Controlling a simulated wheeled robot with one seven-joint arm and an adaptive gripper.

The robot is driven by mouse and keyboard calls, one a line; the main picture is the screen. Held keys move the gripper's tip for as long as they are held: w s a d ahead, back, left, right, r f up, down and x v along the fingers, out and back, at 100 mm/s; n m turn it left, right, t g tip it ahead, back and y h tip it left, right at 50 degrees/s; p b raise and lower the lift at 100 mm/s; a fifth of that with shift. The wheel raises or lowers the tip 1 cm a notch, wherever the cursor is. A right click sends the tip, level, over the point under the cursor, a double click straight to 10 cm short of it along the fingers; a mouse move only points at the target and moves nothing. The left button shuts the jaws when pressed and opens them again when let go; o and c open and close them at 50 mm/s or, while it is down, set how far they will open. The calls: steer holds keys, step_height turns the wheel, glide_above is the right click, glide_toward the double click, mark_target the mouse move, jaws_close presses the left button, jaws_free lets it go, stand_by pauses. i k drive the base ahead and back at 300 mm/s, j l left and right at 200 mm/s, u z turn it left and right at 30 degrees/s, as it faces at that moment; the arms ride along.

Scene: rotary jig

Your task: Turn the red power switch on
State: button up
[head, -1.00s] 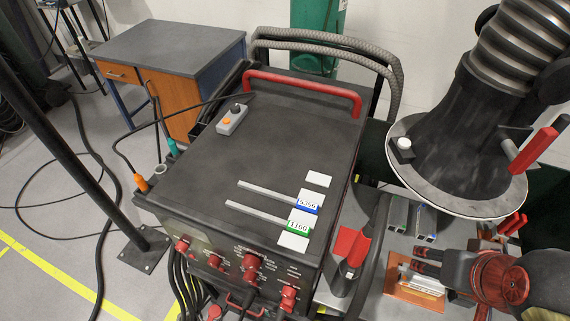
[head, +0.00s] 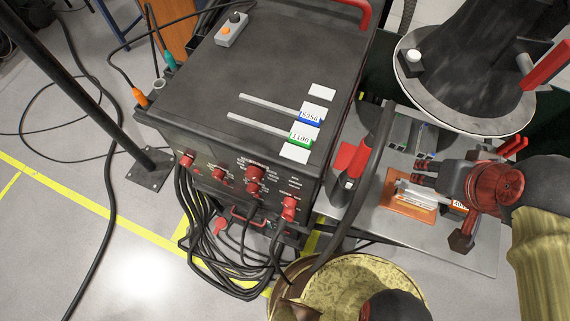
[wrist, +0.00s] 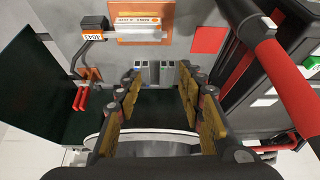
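The dark power unit (head: 270,70) stands left of centre in the head view. Its front panel carries several red controls: a far-left one (head: 187,160), middle ones (head: 219,174) (head: 253,180) and a right one (head: 289,206). The panel lettering is too small to tell which is the power switch or how it is set. My gripper (head: 424,173) is right of the unit, above the grey side bench, apart from the controls. In the wrist view my gripper (wrist: 160,100) has its fingers spread with nothing between them. None of the front controls is clearly visible there.
A red-and-black torch (head: 350,160) and thick cable lie between the unit and my gripper. An orange plate (head: 394,202) is on the grey bench (head: 460,252). A round white-rimmed table (head: 425,95) stands behind.

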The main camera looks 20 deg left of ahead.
mark_target(287, 215)
steer(key=k+u, duration=0.1)
steer(key=u, duration=0.9)
steer(key=i+l+u, duration=0.1)
steer(key=u, duration=0.6)
steer(key=k+l+u, duration=0.55)
